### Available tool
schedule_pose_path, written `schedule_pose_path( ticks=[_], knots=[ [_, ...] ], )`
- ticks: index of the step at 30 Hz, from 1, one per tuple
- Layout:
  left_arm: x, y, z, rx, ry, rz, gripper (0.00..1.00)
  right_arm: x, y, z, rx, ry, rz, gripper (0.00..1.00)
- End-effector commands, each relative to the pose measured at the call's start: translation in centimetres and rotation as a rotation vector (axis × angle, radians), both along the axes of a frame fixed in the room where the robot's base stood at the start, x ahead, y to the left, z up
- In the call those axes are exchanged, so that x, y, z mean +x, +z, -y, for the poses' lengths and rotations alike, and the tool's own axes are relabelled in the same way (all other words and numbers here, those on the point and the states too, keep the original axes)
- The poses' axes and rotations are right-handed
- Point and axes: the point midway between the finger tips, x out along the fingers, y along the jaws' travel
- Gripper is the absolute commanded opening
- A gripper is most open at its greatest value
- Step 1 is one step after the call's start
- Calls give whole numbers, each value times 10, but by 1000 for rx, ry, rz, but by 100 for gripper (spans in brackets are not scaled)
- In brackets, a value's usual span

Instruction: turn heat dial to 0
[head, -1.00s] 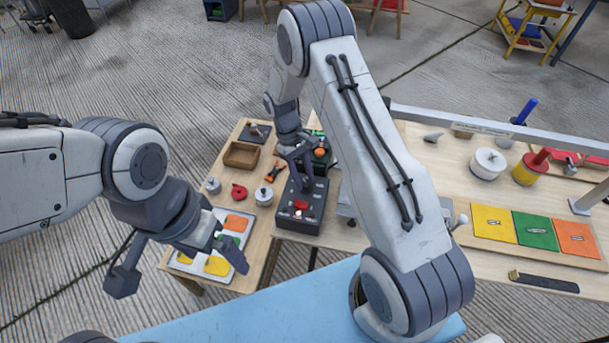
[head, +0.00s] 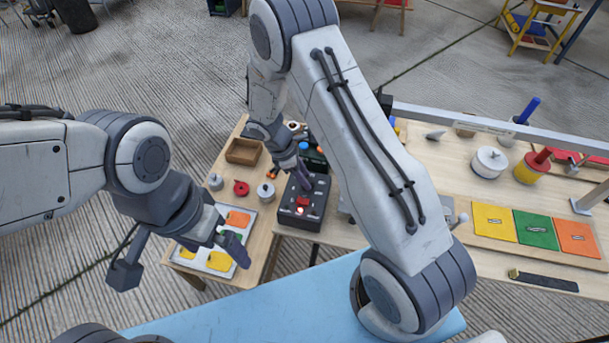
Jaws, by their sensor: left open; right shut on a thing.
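A dark control box (head: 301,222) with a red switch (head: 303,201) and a small lit lamp stands near the right edge of the small wooden table. My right gripper (head: 304,184) comes down from above onto the box's back part, its fingers shut. The heat dial is hidden by the fingers, which appear to be closed on it; its pointer and scale cannot be read. My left gripper (head: 233,246) is open and empty, over the front of a tray of coloured pieces, away from the box.
The tray (head: 203,264) holds orange, green and yellow pieces. A wooden box (head: 243,150), a red ring (head: 241,188) and a pale lidded pot (head: 265,193) stand left of the control box. A larger wooden table (head: 480,262) lies right; a light blue surface (head: 260,310) is in front.

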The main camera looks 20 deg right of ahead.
Motion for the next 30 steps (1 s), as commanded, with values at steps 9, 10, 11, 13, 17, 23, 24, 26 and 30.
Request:
schedule_pose_path(
  ticks=[9,10,11,13,17,23,24,26,30],
  knots=[
    [0,-12,0,0,0,0,100,-2,-1,-1,0,271,4,0],
    [0,-14,0,0,0,0,100,-2,-1,-1,0,293,4,0],
    [0,-15,0,0,0,0,100,-2,-1,-1,0,311,2,0],
    [0,-17,0,0,0,0,100,-3,-1,-1,0,352,4,0],
    [0,-21,0,0,0,0,100,-3,-1,0,-1,416,3,0],
    [0,-24,0,0,0,0,100,-3,0,0,0,471,4,0],
    [0,-24,0,0,0,0,100,-3,0,0,0,478,4,0],
    [0,-24,0,0,0,0,100,-3,0,0,-1,484,4,0],
    [0,-24,0,0,0,0,100,-4,1,0,-1,492,3,0]
  ],
)
